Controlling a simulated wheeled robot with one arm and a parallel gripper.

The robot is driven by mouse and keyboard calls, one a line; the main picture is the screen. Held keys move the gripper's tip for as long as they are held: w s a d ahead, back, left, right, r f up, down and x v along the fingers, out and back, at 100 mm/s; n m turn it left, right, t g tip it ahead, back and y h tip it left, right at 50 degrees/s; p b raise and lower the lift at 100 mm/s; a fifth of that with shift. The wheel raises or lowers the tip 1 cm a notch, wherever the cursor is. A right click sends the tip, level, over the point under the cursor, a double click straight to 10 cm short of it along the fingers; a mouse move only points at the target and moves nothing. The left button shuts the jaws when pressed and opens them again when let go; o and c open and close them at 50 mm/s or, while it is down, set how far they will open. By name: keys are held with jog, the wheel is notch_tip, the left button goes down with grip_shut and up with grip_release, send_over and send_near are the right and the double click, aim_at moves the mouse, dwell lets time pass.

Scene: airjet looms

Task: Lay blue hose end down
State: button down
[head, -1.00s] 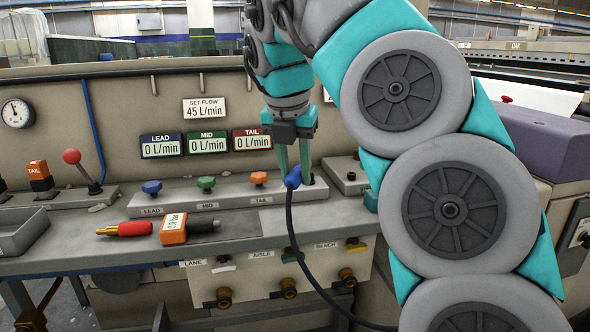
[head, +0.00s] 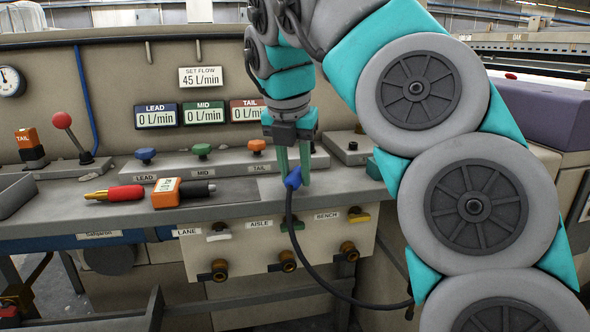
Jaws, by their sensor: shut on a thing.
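The blue hose end (head: 293,178) is between the teal fingertips of my gripper (head: 294,177), which is shut on it and points down. It is over the front part of the grey bench top (head: 240,205), right of the orange-labelled meter; I cannot tell whether it touches the surface. Its black hose (head: 305,263) hangs over the bench front, curving down and right past the valve panel. The fingers partly hide the hose end.
A red brass-tipped tool (head: 116,193) and an orange meter (head: 182,191) lie on the bench. Behind stand LEAD, MID and TAIL knobs (head: 201,151) on a raised block. Valves (head: 288,260) jut from the front panel (head: 250,250). Some bench top between meter and hose end is clear.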

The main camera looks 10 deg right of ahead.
jog(key=shift+f+b, duration=0.8)
jog(key=shift+c, duration=2.2)
grip_release()
jog(key=o, duration=0.4)
jog(key=shift+o, duration=0.2)
notch_tip(320, 180, up, 7)
jog(key=p, duration=0.7)
jog(key=shift+r, duration=0.1)
